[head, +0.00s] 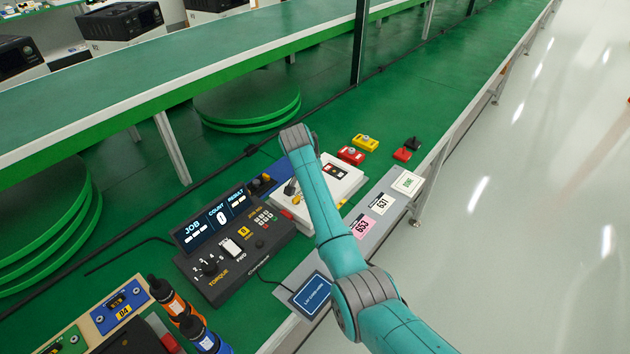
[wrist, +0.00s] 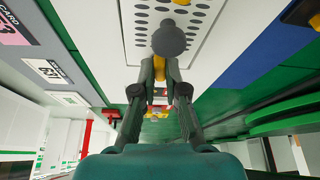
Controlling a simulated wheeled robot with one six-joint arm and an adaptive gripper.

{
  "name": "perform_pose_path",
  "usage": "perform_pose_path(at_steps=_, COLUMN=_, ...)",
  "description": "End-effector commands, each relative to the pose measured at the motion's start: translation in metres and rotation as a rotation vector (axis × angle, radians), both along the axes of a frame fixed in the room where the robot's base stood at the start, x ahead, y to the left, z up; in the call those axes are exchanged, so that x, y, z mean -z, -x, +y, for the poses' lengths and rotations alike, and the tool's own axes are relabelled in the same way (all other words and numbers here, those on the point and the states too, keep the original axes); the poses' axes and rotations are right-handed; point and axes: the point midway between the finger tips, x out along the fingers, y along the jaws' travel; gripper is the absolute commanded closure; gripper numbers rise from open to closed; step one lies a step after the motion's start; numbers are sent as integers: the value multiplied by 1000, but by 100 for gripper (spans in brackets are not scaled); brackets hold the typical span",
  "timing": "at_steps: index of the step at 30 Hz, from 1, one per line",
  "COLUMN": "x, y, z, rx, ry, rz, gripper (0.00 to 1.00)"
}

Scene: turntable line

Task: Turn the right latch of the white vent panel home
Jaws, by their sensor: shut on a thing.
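The white vent panel (head: 347,184) lies on the green line, partly hidden behind my arm in the head view. In the wrist view its white, perforated face (wrist: 200,22) fills the top middle. A dark round knob (wrist: 169,39) stands out from it. My gripper (wrist: 160,72) is at the near end of the panel, its fingers shut on a yellow latch (wrist: 159,68). Most of that latch is hidden between the fingertips, so its angle cannot be told. Another yellow piece (wrist: 182,2) shows at the far edge of the panel. My fingertips are hidden in the head view.
A dark torque controller (head: 235,245) stands left of the panel. Red (head: 351,155) and yellow (head: 365,143) blocks lie beyond it. A grey strip with cards (head: 362,225) runs along the right edge. Orange and blue tools (head: 175,305) stand at the lower left.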

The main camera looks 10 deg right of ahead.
Motion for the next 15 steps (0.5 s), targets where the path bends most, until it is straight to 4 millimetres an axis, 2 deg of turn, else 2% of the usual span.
perform_pose_path(at_steps=6, x=0, y=0, z=1, rx=87, ry=1, rz=2, gripper=100)
perform_pose_path(at_steps=15, x=1, y=0, z=1, rx=129, ry=0, rz=3, gripper=100)
